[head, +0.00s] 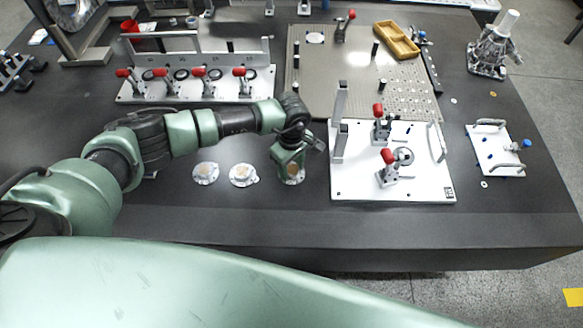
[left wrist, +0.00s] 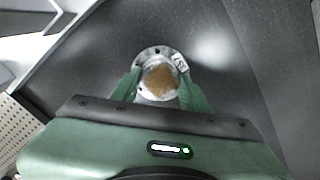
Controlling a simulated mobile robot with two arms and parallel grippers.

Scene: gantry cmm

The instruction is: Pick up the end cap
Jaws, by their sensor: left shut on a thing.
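My left gripper (head: 291,177) points down at the table's front middle, just left of the white fixture plate. It is shut on an end cap, a round silver flanged part with a tan centre, which shows between the two green fingers in the left wrist view (left wrist: 158,60). I cannot tell whether this cap still touches the table. Two more end caps, the left one (head: 205,173) and the middle one (head: 243,175), lie flat on the dark table to the left of the gripper. My right gripper is not in view.
The white fixture plate (head: 350,185) with red-handled clamps stands close on the right. A clamp rack (head: 195,91) and a perforated grey plate (head: 330,75) are behind. A small handled plate (head: 494,160) is at far right. The dark table's front strip (head: 260,225) is clear.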

